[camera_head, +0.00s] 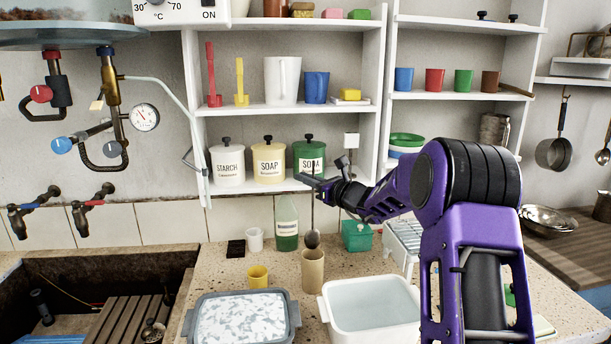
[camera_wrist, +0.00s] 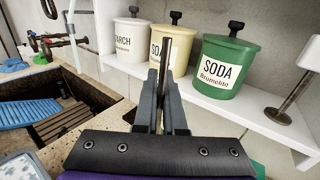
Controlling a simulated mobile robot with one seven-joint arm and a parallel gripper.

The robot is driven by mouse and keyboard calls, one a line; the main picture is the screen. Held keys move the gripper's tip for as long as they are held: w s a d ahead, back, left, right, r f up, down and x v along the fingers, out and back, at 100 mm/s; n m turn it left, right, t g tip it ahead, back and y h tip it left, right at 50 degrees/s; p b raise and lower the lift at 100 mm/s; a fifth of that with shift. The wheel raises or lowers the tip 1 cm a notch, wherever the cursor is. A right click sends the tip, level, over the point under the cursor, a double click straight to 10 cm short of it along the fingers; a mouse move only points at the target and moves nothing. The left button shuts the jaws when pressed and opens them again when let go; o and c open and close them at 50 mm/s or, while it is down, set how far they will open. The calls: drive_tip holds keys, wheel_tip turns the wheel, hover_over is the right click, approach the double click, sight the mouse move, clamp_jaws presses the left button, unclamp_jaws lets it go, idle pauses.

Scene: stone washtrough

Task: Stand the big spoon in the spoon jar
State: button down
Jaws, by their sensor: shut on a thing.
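My gripper (camera_head: 316,184) is shut on the handle of the big spoon (camera_head: 312,239) in front of the shelf. The spoon hangs upright, its dark bowl down. In the wrist view the handle (camera_wrist: 167,52) sticks up between the two fingers; the bowl is hidden there. The spoon jar (camera_head: 313,272), a tan cylinder, stands on the speckled counter. In the head view the bowl shows just above the jar's rim, lined up with it from side to side. I cannot tell whether it is directly over the opening in depth.
A green-labelled container (camera_head: 287,228) and a teal box (camera_head: 357,236) stand behind. The shelf holds starch, soap and soda canisters (camera_head: 309,158).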

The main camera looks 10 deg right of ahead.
wheel_tip(320, 180, down, 10)
drive_tip(key=b, duration=0.7)
drive_tip(key=shift+f, duration=0.25)
idle(0.4)
drive_tip(key=c, duration=0.9)
unclamp_jaws()
drive_tip(key=v, duration=1.7)
drive_tip(key=shift+s+d, duration=0.15)
drive_tip(key=shift+s, duration=0.1)
drive_tip(key=shift+f+p, duration=0.1)
drive_tip(key=shift+p, duration=0.2)
